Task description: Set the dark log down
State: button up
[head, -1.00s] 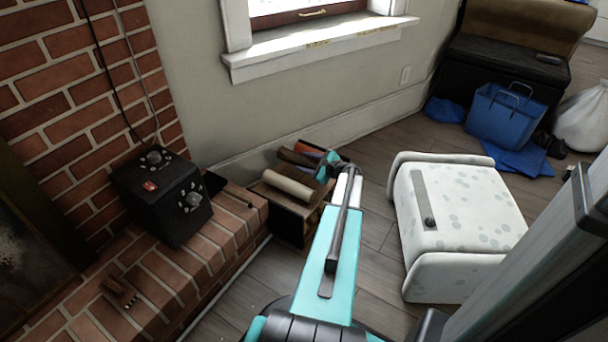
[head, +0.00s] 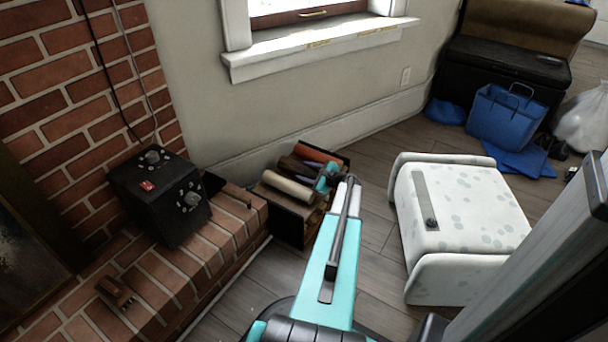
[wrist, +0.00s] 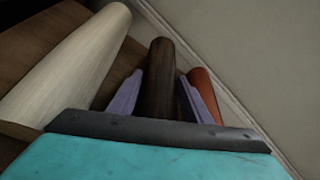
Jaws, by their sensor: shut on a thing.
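The dark brown log (wrist: 160,55) is between the two purple fingers of my gripper (wrist: 160,78), which is shut on it. In the head view the dark log (head: 294,164) lies at the wooden crate (head: 285,222), between a pale log (head: 288,189) and an orange-red log (head: 316,153). In the wrist view the pale log (wrist: 75,60) is on the left and the orange-red log (wrist: 203,90) on the right, partly behind a finger. I cannot tell whether the dark log touches the crate or its neighbours.
The brick hearth (head: 190,265), with a black box (head: 160,195) on it, is left of the crate. A white spotted seat (head: 460,215) stands to the right. The wall is behind. Wooden floor (head: 375,235) is clear between the crate and the seat.

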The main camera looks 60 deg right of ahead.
jog(key=o, duration=1.4)
jog(key=shift+o, duration=0.2)
jog(key=shift+s+a+r, duration=0.15)
jog(key=shift+s+r, duration=0.15)
jog(key=shift+s, duration=0.2)
jog(key=p+v, duration=0.4)
jog(key=v, duration=0.7)
jog(key=shift+f, duration=0.1)
